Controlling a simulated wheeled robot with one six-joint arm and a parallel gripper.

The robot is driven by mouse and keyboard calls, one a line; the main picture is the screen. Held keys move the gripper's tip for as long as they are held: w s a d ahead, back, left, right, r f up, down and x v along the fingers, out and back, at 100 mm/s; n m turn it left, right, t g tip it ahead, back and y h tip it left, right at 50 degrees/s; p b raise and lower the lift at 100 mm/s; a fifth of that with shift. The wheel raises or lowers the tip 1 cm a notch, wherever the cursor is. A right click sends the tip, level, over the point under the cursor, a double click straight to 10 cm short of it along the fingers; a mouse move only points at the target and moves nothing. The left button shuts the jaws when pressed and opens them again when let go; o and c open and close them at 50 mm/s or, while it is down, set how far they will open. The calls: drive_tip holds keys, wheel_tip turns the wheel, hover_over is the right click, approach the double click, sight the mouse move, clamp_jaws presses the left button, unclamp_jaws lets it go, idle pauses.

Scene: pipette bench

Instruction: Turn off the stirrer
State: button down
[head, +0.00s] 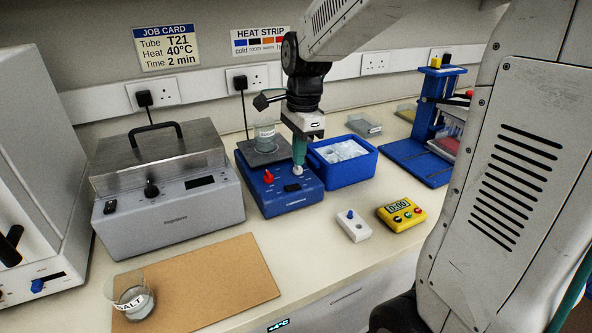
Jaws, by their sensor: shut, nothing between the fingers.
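The stirrer (283,200) is a blue box on the bench with a dark plate at its back. A glass beaker (265,137) stands on the plate. A red knob (268,176) is on the left of its sloping front, and a small dark display (292,187) is right of it. My gripper (299,157) points down over the right of the stirrer with its green fingers together and empty. A small white round part (297,170), likely a knob, is right at the fingertips. I cannot tell whether they touch it. The display is too small to read.
A grey lidded bath (168,205) stands left of the stirrer and a blue ice box (342,167) stands close on its right. A white switch block (353,226) and a yellow timer (401,214) lie in front on the right. A brown board (210,280) holds the salt beaker (133,300).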

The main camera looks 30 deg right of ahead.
wheel_tip(320, 180, up, 8)
hover_over(289, 186)
drive_tip(key=d, duration=0.3)
drive_tip(key=shift+s+d, duration=0.1)
drive_tip(key=shift+s, duration=0.2)
drive_tip(key=shift+w+a+r+y, duration=0.1)
drive_tip(key=shift+a+y, duration=0.2)
drive_tip(key=shift+a, duration=0.4)
drive_tip(key=f, duration=0.4)
drive_tip(key=a+f, duration=0.1)
drive_tip(key=f, duration=0.9)
drive_tip(key=shift+w+a, duration=0.1)
drive_tip(key=shift+a, duration=0.25)
